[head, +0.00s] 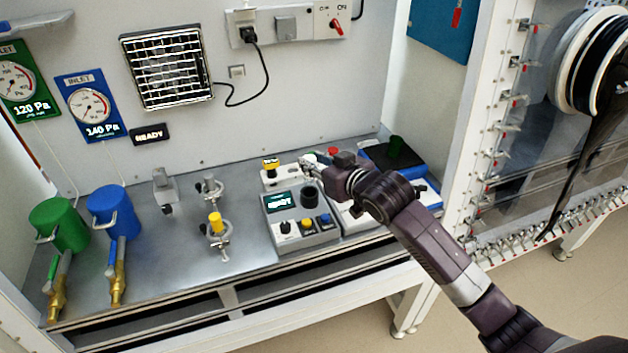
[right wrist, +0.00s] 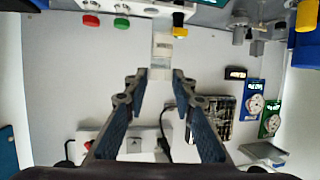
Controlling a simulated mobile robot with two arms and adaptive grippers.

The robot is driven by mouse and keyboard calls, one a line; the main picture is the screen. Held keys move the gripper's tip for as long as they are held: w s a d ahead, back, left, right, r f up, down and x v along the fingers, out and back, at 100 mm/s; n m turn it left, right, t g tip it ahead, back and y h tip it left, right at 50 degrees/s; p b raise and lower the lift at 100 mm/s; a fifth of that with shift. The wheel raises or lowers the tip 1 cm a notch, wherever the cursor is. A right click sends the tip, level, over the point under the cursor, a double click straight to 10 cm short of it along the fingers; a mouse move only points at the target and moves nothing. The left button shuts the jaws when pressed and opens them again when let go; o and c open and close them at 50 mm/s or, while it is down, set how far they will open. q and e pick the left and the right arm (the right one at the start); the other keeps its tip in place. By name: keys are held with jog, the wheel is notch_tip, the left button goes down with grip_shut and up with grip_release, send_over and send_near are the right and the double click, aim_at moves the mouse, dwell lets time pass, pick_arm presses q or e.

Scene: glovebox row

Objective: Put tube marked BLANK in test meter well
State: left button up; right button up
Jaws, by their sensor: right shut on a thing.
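The test meter (head: 300,238) is a grey box on the bench with a READY screen and several knobs on its lower panel. Its round dark well (head: 309,196) is at the upper right of the box and looks empty. My right gripper (head: 312,163) is above and behind the meter. The label's writing is too small to read. My left gripper is not in view.
A white block with a yellow-topped item (head: 271,164) stands behind the meter. A yellow-topped clamp stand (head: 216,224) is to its left. Green (head: 58,222) and blue (head: 113,210) canisters stand at the far left. A dark-topped blue unit (head: 392,154) is at the right.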

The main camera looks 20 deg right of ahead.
aim_at(312, 182)
notch_tip(312, 182, down, 2)
jog(key=shift+f, duration=0.1)
notch_tip(312, 182, down, 4)
jog(key=shift+f+p, duration=0.1)
jog(key=shift+p, duration=0.25)
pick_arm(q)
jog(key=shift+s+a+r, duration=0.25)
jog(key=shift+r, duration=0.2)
pick_arm(e)
jog(key=shift+f, duration=0.1)
jog(key=shift+f, duration=0.2)
jog(key=o, duration=1)
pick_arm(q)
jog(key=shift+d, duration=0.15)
